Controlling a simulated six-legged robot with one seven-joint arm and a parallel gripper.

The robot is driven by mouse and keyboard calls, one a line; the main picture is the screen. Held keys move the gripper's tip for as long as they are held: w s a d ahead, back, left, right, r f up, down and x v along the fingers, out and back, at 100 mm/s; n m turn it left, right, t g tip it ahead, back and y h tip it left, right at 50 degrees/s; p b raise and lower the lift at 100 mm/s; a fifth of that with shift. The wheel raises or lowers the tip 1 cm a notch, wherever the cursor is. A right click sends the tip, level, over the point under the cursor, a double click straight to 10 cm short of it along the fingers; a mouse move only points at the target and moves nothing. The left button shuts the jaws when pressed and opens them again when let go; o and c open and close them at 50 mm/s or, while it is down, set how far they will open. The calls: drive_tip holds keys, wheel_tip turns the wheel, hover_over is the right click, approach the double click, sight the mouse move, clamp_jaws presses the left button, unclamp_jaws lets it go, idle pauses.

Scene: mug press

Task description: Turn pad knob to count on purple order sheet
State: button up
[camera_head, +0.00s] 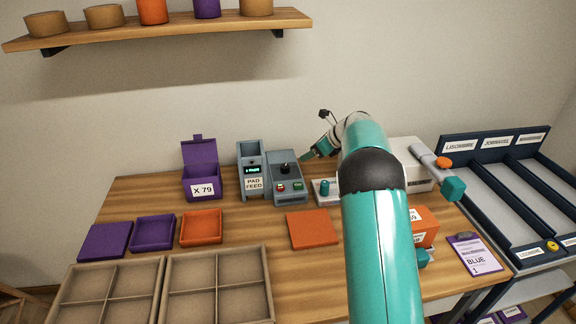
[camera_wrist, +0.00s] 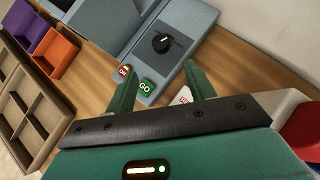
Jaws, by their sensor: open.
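The pad feeder (camera_head: 253,172) is a grey machine labelled PAD FEED with a small lit green display too small to read surely. Beside it is a grey control box with a black knob (camera_head: 285,169); the knob also shows in the wrist view (camera_wrist: 162,43), with a white pointer mark. A red button (camera_wrist: 124,71) and a green GO button (camera_wrist: 146,87) sit below it. The purple order sheet (camera_head: 472,258) lies at the table's right; I read BLUE and 1. My gripper (camera_wrist: 158,86) is open and empty, its fingers apart, short of the knob and touching nothing visible.
A purple box (camera_head: 201,174) marked X 79 stands left of the feeder. Purple and orange trays (camera_head: 202,227) and brown divided trays (camera_head: 218,288) fill the left and front. An orange pad (camera_head: 312,230) lies mid-table. A labelled navy rack (camera_head: 500,184) stands right.

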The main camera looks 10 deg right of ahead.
sight(286, 166)
drive_tip(key=x, duration=1.3)
drive_tip(key=shift+w+a+f, duration=0.1)
drive_tip(key=shift+a+f, duration=0.05)
drive_tip(key=shift+f, duration=0.05)
drive_tip(key=c, duration=1)
drive_tip(key=shift+n+g+y, duration=0.3)
drive_tip(key=shift+n+g, duration=0.2)
drive_tip(key=shift+n, duration=0.1)
drive_tip(key=shift+w+n+g+y, duration=0.15)
drive_tip(key=shift+n+g+y, duration=0.2)
drive_tip(key=shift+n, duration=0.45)
drive_tip(key=shift+g, duration=0.25)
drive_tip(key=o, duration=1)
